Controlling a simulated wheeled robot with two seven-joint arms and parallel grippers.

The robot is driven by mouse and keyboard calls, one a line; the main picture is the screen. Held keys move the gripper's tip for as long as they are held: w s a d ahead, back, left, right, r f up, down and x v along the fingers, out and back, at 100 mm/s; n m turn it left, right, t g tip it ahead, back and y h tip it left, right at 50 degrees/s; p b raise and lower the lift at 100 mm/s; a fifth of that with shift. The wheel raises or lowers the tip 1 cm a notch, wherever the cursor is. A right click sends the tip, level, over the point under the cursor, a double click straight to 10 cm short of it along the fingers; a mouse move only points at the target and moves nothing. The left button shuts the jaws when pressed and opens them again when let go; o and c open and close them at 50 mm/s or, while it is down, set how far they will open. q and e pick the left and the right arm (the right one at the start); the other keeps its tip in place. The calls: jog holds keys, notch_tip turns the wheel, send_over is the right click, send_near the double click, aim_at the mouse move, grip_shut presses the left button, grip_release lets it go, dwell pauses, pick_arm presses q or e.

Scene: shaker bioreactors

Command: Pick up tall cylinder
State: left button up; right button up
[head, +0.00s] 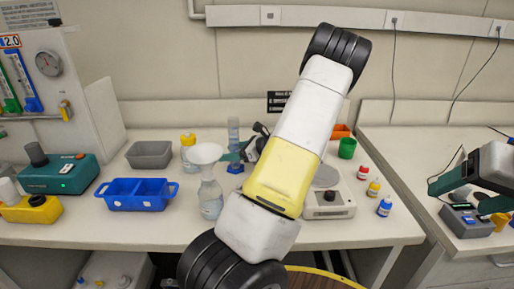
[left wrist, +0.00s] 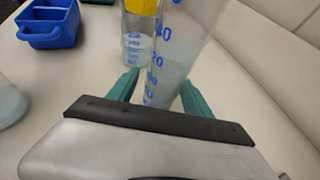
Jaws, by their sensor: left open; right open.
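The tall cylinder (head: 233,130) is clear with a blue base and stands at the back of the left bench, upright in the head view. In the left wrist view the cylinder (left wrist: 172,65), with blue graduation marks, shows between the teal fingers of my left gripper (left wrist: 160,92). The left gripper (head: 238,156) is open around it; I cannot tell whether either finger touches it. My left arm hides part of the bench. My right gripper (head: 450,176) is open and empty at the right, above the right bench.
A yellow-capped bottle (head: 188,152) stands close to the cylinder's left. A flask (head: 210,198) with a funnel (head: 205,153) stands in front. A blue tray (head: 137,196) and grey bin (head: 150,154) lie left. A scale (head: 328,205) and small bottles (head: 374,188) are right.

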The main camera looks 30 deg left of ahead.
pick_arm(q)
jog(key=shift+a+f, duration=0.15)
jog(key=shift+a, duration=0.25)
grip_shut()
